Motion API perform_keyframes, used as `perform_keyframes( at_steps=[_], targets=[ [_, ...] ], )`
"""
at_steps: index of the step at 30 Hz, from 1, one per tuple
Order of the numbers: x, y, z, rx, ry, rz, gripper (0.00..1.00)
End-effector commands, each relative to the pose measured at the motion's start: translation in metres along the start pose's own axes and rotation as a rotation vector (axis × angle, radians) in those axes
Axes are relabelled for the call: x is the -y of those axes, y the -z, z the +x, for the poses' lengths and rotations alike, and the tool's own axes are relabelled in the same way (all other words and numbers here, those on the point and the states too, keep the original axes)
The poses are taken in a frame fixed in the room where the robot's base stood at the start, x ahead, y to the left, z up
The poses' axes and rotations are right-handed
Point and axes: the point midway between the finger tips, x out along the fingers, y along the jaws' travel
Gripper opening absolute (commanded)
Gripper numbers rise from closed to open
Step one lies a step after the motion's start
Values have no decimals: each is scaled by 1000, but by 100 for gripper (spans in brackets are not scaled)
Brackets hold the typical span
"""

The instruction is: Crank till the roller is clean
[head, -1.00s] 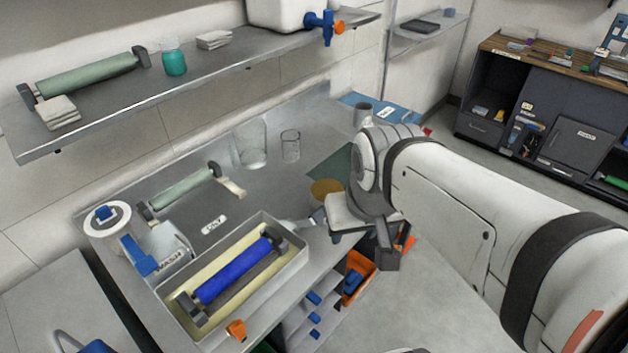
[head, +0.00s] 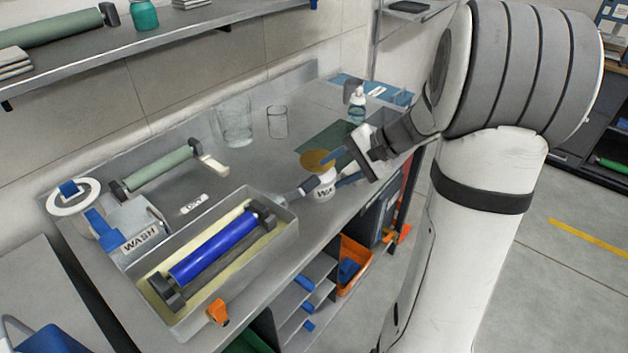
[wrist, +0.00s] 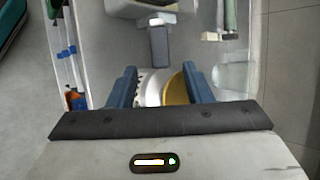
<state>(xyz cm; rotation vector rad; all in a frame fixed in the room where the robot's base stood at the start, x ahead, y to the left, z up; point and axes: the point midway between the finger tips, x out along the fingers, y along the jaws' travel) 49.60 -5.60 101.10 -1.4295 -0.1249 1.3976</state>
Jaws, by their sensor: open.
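The blue-inked roller (head: 215,248) lies in a grey tray (head: 285,235) with yellowish liquid, on the bench. Its blue surface looks evenly covered. A crank with a dark grip (head: 308,186) sticks out from the tray's right end; the grip also shows in the wrist view (wrist: 159,45). My gripper (head: 342,167) is open and empty, to the right of the crank grip and apart from it. In the wrist view my two blue fingers (wrist: 160,88) are spread, with the grip ahead of them.
A WASH box (head: 140,240) stands left of the tray, and a pale green roller (head: 160,170) behind it. An orange tap (head: 217,312) is on the tray's front. Clear glasses (head: 236,122) stand behind. A shelf (head: 190,30) overhangs the back.

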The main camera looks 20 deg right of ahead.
Motion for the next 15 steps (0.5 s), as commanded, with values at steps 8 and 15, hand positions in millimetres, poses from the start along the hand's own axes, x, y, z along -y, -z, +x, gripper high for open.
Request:
perform_keyframes(
  at_steps=[8,15],
  targets=[
    [0,-2,45,4,-5,0,45],
    [0,-1,65,0,-4,-1,45]
  ],
)
